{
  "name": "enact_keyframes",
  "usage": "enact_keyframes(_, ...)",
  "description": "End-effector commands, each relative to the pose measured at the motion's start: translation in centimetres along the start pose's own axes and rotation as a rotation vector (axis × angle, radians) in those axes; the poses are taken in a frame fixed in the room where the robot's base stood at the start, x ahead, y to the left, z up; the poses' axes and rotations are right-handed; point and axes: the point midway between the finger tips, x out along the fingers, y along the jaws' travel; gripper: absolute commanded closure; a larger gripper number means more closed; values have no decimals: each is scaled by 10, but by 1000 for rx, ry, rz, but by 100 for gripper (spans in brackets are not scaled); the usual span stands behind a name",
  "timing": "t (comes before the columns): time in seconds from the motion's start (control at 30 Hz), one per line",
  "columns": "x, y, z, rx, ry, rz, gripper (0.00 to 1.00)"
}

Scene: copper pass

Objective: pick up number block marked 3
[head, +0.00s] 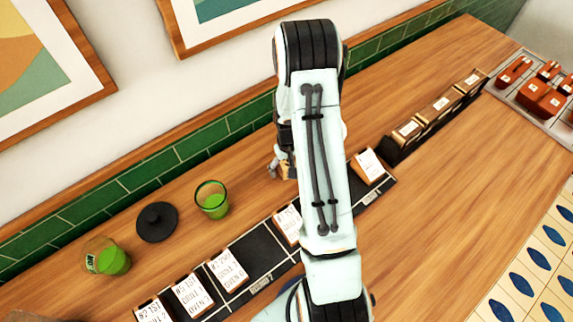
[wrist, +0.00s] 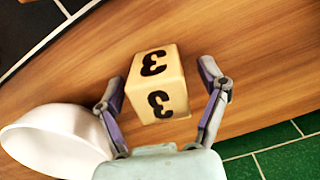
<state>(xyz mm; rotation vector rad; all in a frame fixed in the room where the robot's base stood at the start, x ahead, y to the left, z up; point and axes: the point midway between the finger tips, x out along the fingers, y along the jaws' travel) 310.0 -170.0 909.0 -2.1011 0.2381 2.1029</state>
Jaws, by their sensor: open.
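The number block marked 3 (wrist: 156,82) is a pale tan cube with a black 3 on two visible faces. In the wrist view it rests on the wooden counter (wrist: 255,62). My gripper (wrist: 160,72) is open, with one finger on each side of the block and a visible gap on the right. Whether the left finger touches the block I cannot tell. In the head view my arm hides most of the gripper; a small part of it (head: 275,168) shows left of the arm. The block is mostly or wholly hidden there.
A white bowl (wrist: 50,140) stands close beside the left finger. The green tile wall (wrist: 275,150) is near the right finger. A black rail with order cards (head: 228,268), a green-filled glass (head: 212,200), a black lid (head: 157,222) and dark card boxes (head: 440,105) line the counter.

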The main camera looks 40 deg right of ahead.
Motion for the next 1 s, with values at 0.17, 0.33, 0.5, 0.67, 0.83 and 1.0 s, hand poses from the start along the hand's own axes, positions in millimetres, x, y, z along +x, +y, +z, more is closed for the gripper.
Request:
enact_keyframes(0.17, 3, 0, 0, 0, 1, 0, 26)
enact_keyframes(0.33, 2, 0, 0, -1, 1, 0, 48)
enact_keyframes(0.5, 2, 0, 0, -1, 1, 0, 93)
enact_keyframes(0.67, 2, 0, 0, -1, 1, 0, 94)
enact_keyframes(0.83, 1, 0, 0, -1, 1, 0, 94)
enact_keyframes(1.0, -14, 0, -1, -1, 4, 1, 94)
